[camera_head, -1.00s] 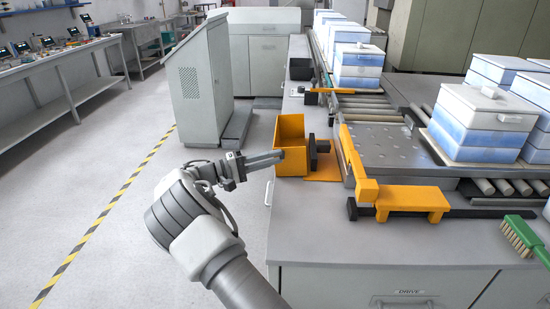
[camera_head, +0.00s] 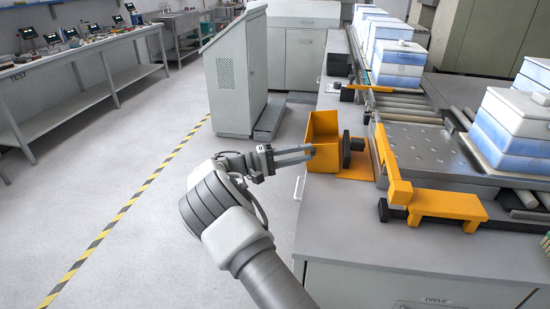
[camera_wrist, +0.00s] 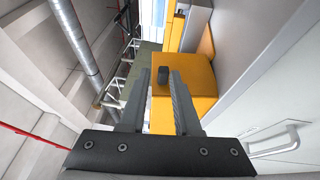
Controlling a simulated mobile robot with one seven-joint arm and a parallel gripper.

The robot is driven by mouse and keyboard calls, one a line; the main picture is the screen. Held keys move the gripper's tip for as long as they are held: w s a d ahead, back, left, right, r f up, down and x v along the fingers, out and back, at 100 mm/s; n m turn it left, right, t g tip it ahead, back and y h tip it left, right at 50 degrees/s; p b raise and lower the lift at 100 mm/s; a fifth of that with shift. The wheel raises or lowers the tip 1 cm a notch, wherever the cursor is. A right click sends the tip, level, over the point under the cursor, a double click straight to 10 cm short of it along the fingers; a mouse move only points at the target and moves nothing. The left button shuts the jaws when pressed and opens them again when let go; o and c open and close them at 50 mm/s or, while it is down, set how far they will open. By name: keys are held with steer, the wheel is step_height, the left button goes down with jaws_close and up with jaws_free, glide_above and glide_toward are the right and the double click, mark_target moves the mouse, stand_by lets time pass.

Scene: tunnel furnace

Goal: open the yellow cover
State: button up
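The yellow cover (camera_head: 322,128) is a box-like orange-yellow shape at the near left edge of the grey worktop. In the wrist view its flat yellow face (camera_wrist: 190,78) is straight ahead, with a small dark knob (camera_wrist: 163,76) on it. My gripper (camera_head: 314,150) is level with the cover, its fingers pointing at it from the left. In the wrist view the fingers (camera_wrist: 160,82) are apart, with the knob between or just beyond their tips. I cannot tell whether a finger touches the knob.
A dark round fitting (camera_head: 352,146) is beside the cover. A yellow bar and bracket (camera_head: 446,204) stand to the right, next to the rollers and white-blue boxes (camera_head: 397,62). A grey cabinet (camera_head: 235,75) stands behind. The floor on the left (camera_head: 150,130) is clear.

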steer(key=v, duration=1.6)
steer(key=shift+a, duration=0.25)
steer(key=shift+s, duration=0.1)
